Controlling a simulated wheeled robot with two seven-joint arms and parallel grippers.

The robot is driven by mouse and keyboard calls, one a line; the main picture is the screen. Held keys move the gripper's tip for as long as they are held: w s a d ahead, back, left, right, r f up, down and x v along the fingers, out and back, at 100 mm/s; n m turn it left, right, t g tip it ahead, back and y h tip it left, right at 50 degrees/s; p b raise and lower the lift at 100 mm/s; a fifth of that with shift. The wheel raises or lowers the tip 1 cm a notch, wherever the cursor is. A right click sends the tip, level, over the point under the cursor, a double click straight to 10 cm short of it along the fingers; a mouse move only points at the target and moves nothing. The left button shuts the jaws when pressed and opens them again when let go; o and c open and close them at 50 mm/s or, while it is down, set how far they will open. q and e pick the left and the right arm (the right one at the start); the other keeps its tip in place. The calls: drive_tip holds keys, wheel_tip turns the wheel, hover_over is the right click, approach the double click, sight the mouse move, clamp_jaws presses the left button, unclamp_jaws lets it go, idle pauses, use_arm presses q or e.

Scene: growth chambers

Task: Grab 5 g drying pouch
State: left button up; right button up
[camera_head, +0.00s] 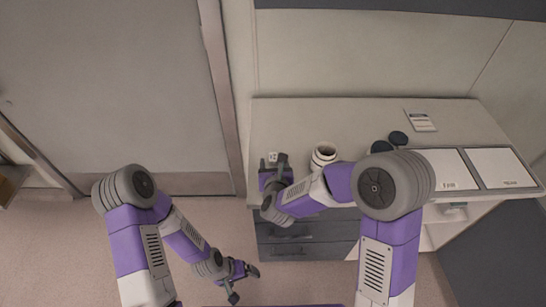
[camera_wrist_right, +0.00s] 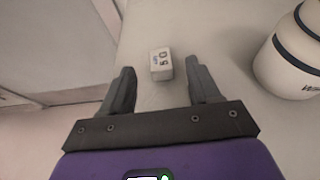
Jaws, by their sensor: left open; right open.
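A small white drying pouch (camera_head: 272,157) with dark lettering lies on the bench top near its left end. In the right wrist view the pouch (camera_wrist_right: 161,64) lies just beyond the fingertips, between their lines, and reads something like "5 g". My right gripper (camera_head: 273,163) is open and empty, pointing at the pouch, with a finger on either side of the gap in the right wrist view (camera_wrist_right: 159,80). The pouch is not between the fingers. My left gripper (camera_head: 243,283) is open and empty, low in front of the bench, above the floor.
A white jar with dark bands (camera_head: 323,155) stands to the right of the pouch and also shows in the right wrist view (camera_wrist_right: 293,55). Dark round lids (camera_head: 398,138), a label card (camera_head: 420,121) and white panels (camera_head: 497,168) lie farther right. The bench (camera_head: 285,115) has drawers below.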

sight(273, 156)
drive_tip(key=x, duration=0.4)
drive_tip(key=shift+w, duration=0.1)
drive_tip(key=c, duration=1)
